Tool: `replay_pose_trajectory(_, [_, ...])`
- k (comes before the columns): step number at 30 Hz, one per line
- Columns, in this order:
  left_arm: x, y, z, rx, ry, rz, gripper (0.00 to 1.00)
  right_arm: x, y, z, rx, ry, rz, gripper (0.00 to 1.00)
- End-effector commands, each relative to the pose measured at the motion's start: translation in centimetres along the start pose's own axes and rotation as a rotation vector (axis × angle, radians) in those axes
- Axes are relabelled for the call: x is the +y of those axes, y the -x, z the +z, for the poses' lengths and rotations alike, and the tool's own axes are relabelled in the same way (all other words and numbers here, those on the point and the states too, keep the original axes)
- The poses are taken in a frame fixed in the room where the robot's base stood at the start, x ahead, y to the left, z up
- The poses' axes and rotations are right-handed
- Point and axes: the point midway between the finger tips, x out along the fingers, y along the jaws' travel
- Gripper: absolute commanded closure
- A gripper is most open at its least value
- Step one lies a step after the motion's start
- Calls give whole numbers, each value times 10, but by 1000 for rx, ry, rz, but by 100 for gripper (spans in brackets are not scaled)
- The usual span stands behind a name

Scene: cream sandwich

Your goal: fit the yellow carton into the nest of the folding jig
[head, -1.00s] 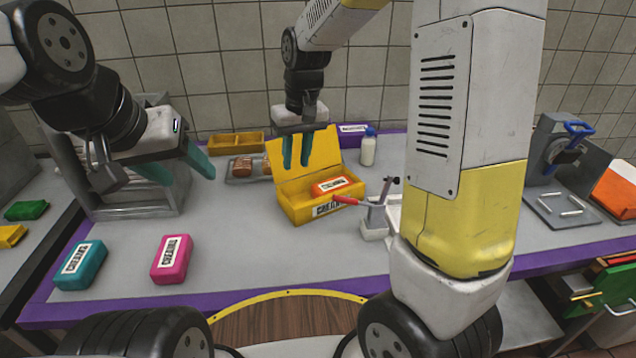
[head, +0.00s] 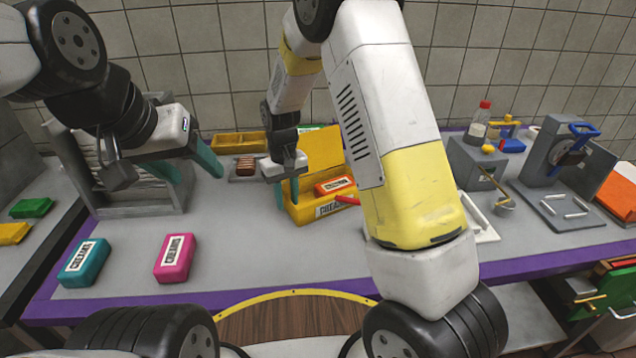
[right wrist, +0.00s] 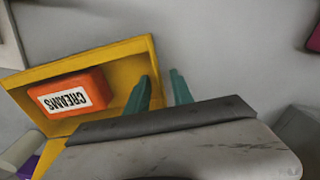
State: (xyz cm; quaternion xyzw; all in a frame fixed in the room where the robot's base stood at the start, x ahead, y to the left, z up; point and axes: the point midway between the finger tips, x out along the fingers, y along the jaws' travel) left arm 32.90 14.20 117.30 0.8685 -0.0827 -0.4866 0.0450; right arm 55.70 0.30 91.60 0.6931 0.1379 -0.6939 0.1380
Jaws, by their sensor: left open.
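The yellow carton (head: 318,150) stands open on the grey table, lid raised at the back, with an orange CREAMS packet (head: 334,186) inside. It also shows in the right wrist view (right wrist: 100,52). My right gripper (head: 287,192) is down at the carton's left end, fingers apart. In the right wrist view its fingers (right wrist: 161,90) appear to straddle the end wall, one inside and one outside; contact is unclear. My left gripper (head: 190,165) is open and empty before the grey rack. I cannot tell which fixture is the folding jig; my right arm hides part of the table.
A teal packet (head: 84,263) and a pink packet (head: 175,258) lie at the front left. A grey rack (head: 140,200) stands at the left. A grey fixture with a blue handle (head: 572,150) stands at the right. The table's middle front is clear.

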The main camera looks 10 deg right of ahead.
Motion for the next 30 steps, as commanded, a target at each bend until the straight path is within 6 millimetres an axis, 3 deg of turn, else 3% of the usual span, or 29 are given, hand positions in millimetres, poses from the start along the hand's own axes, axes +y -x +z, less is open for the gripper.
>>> replay_pose_trajectory(9, [0, 0, 0, 0, 0, 0, 43, 0, -8, 0, 1, 0, 0, 72])
replay_pose_trajectory(14, [0, 0, 0, 0, 0, 0, 43, 0, -7, 0, 1, 0, 0, 100])
replay_pose_trajectory(30, [0, 0, 0, 0, 0, 0, 43, 0, -7, 0, 1, 0, 0, 100])
